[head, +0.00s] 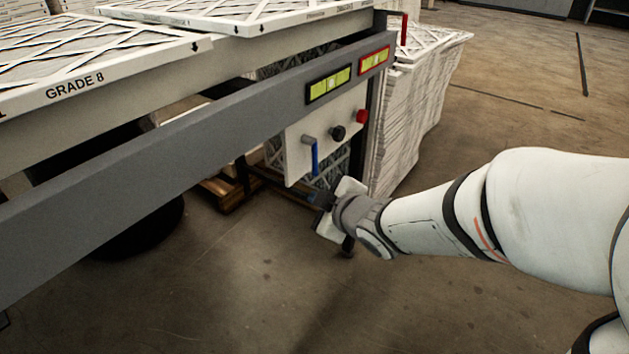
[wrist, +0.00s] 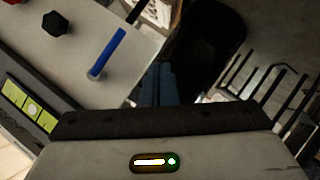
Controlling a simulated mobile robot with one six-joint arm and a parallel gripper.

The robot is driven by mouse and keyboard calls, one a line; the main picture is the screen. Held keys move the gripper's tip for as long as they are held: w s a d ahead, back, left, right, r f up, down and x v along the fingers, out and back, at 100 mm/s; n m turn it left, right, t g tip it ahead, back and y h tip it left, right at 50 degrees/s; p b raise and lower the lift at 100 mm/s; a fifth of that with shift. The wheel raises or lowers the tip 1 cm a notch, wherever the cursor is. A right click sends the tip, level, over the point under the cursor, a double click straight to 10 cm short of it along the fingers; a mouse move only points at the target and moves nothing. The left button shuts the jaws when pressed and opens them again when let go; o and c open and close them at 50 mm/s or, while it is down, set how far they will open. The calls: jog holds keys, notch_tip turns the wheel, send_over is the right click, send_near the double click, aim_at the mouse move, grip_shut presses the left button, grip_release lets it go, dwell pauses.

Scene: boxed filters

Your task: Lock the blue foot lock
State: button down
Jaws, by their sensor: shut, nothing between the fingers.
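The blue foot lock is a blue lever (head: 314,158) on a pale panel (head: 297,170) fixed to the side of the grey frame. In the head view it hangs roughly straight down from its pivot. The lever also shows in the wrist view (wrist: 106,54), lying slantwise on the panel, left of my fingers. My gripper (head: 314,198) is below the lever and apart from it. In the wrist view its dark fingers (wrist: 158,85) are together with nothing between them.
A black knob (head: 338,132) and a red knob (head: 361,116) sit on the same panel, right of the lever. Stacked filters (head: 420,105) stand behind to the right. Open concrete floor (head: 240,290) lies in front.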

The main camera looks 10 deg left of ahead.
jog(key=s+d, duration=0.1)
jog(key=s, duration=0.1)
jog(key=s+d+b, duration=0.1)
jog(key=s, duration=0.1)
jog(key=shift+d, duration=0.2)
jog(key=shift+w+r, duration=0.1)
jog(key=d+r+m+h+p, duration=0.85)
jog(key=d+r+p, duration=0.75)
jog(key=p, duration=0.2)
jog(key=s+d+r+m+g+p, duration=0.3)
jog(key=s+r+p, duration=0.3)
jog(key=r+p, duration=0.2)
jog(key=s+d+r+m+g+p, duration=0.4)
jog(key=s+r+m+p, duration=0.2)
jog(key=r+p, duration=0.2)
jog(key=shift+r+p, duration=0.4)
jog(key=shift+p, duration=0.05)
